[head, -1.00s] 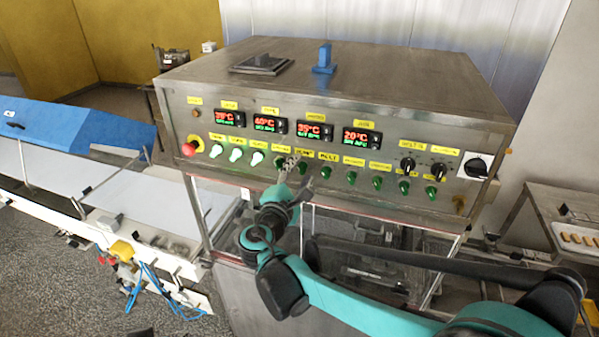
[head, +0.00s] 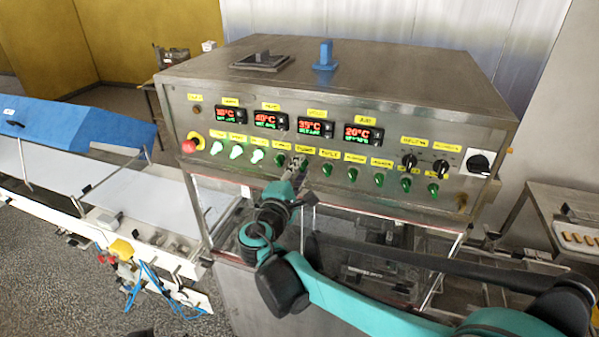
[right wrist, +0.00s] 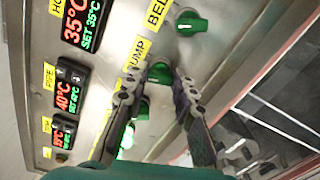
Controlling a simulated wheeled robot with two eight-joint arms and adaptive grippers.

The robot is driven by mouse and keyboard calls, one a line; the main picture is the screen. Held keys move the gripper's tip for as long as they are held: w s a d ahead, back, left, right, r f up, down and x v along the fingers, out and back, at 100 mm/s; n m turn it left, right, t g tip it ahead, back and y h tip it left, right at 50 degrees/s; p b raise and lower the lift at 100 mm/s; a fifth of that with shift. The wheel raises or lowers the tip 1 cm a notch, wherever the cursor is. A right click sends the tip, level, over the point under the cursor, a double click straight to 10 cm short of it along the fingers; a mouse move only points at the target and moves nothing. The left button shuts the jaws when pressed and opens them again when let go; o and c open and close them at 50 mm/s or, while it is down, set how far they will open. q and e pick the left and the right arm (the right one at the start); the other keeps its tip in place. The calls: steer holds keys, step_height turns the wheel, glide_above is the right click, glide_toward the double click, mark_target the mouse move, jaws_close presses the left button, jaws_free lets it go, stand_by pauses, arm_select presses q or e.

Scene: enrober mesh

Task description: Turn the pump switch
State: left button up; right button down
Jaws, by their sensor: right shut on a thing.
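The pump switch is a green rotary knob (right wrist: 160,72) beside the yellow PUMP label (right wrist: 137,53) in the right wrist view. My right gripper (right wrist: 157,78) has its two dark fingers on either side of this knob and is shut on it. In the head view my right gripper (head: 298,167) reaches the row of green knobs under the displays and covers most of the pump switch. How far the knob is turned is hard to tell. My left gripper is not in view.
The BELT knob (right wrist: 190,22) is close beside the pump switch. Several more green knobs, lit ones at left, line the steel panel (head: 470,115). A red emergency button (head: 188,146) is at the left end. A conveyor (head: 130,195) stands at left.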

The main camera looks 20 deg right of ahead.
steer(key=m+b, duration=0.1)
steer(key=m, duration=0.3)
steer(key=shift+m, duration=0.3)
steer(key=m+b, duration=0.1)
steer(key=m, duration=0.3)
steer(key=shift+m, duration=0.3)
steer(key=c, duration=1.2)
jaws_free()
steer(key=v, duration=1.2)
steer(key=shift+f, duration=0.1)
